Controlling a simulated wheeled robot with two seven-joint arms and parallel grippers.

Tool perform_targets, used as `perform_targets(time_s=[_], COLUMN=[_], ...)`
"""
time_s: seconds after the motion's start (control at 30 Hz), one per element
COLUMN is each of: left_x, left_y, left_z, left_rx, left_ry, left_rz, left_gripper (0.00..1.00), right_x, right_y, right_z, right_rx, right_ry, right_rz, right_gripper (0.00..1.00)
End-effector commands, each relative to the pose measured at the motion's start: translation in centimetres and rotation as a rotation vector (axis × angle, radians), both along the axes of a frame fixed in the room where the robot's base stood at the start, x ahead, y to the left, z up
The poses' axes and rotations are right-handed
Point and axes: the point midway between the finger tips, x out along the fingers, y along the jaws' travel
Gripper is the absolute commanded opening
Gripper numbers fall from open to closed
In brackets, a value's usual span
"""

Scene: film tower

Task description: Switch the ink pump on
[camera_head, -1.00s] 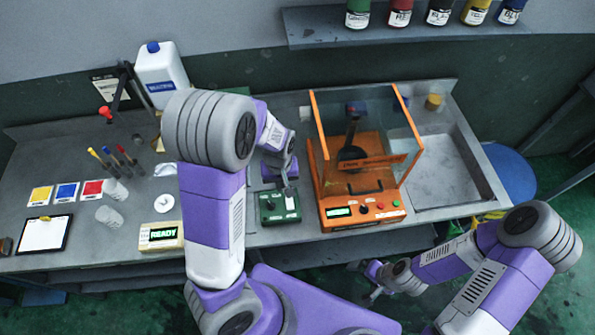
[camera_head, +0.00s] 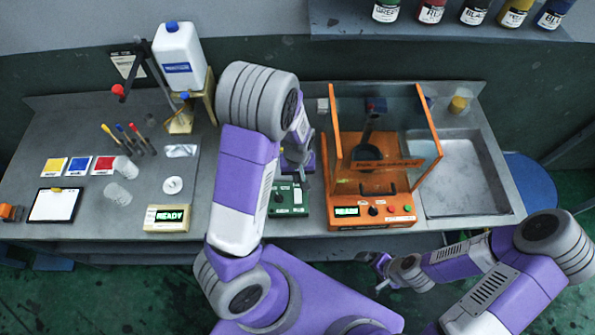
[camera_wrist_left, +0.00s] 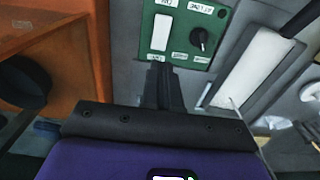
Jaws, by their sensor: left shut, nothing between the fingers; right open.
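The green control box (camera_head: 283,207) stands near the front edge of the bench, left of the orange machine, partly hidden by my left arm. In the left wrist view, its green panel (camera_wrist_left: 182,55) carries a white rocker switch (camera_wrist_left: 160,32) and a black knob (camera_wrist_left: 203,39); the small labels are hard to read. My left gripper (camera_head: 299,178) is shut and empty at the box. In the left wrist view its fingertips (camera_wrist_left: 158,68) are just below the white switch; I cannot tell whether they touch the panel. My right gripper (camera_head: 375,272) is open and empty, low in front of the bench.
The orange machine (camera_head: 372,222) with clear panels stands right beside the green box. A display box reading READY (camera_head: 167,224) is to the left. A sink (camera_head: 462,212) is at the right. A white jug (camera_head: 180,55) stands at the back left.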

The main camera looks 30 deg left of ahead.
Motion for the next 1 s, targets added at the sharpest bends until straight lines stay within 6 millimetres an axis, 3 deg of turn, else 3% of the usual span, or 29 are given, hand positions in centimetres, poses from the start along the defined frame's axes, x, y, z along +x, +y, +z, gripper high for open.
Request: perform_targets(time_s=[0.03, 0.2, 0.4, 1.0], left_x=[-0.1, -0.1, 0.0, -0.2], left_y=[0.1, 0.1, 0.0, 0.6], left_z=[-1.4, -4.8, -7.2, -8.3], left_rx=[0.001, 0.0, 0.0, -0.008], left_ry=[0.006, 0.004, 0.001, 0.011], left_rz=[0.002, 0.002, 0.001, 0.016], left_gripper=[0.0, 0.0, 0.0, 0.0], right_x=[0.0, 0.0, 0.0, 0.0], right_y=[0.0, 0.0, 0.0, 0.0], right_z=[-0.2, -0.5, -0.4, -0.7], right_rx=[0.0, 0.0, 0.0, 0.0], right_ry=[0.0, 0.0, 0.0, 0.0], right_rz=[0.0, 0.0, 0.0, 0.0], right_gripper=[1.0, 1.0, 1.0, 1.0])
